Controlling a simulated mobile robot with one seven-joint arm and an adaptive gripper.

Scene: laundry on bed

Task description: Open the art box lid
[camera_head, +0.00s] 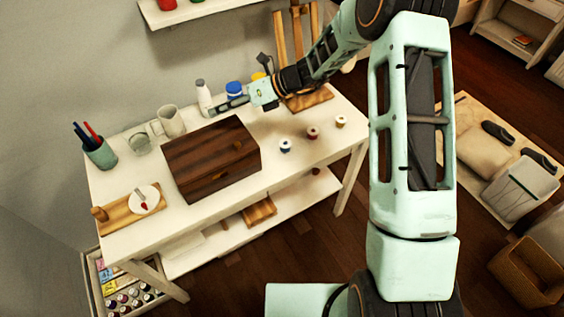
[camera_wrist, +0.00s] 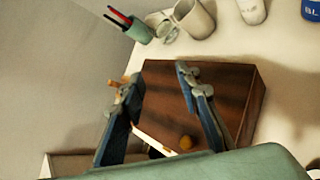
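The art box (camera_head: 205,165) is a dark brown wooden box on the white table, with its lid down. My gripper (camera_head: 222,106) appears above the table near the box's back right corner in the head view. In the wrist view my gripper (camera_wrist: 158,78) has its two fingers spread, with nothing held between them. I cannot tell how high it is above the lid.
A pen cup (camera_head: 100,153) and a wooden board (camera_head: 118,213) are at left. Three small spools, including one (camera_head: 285,146), stand at right.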

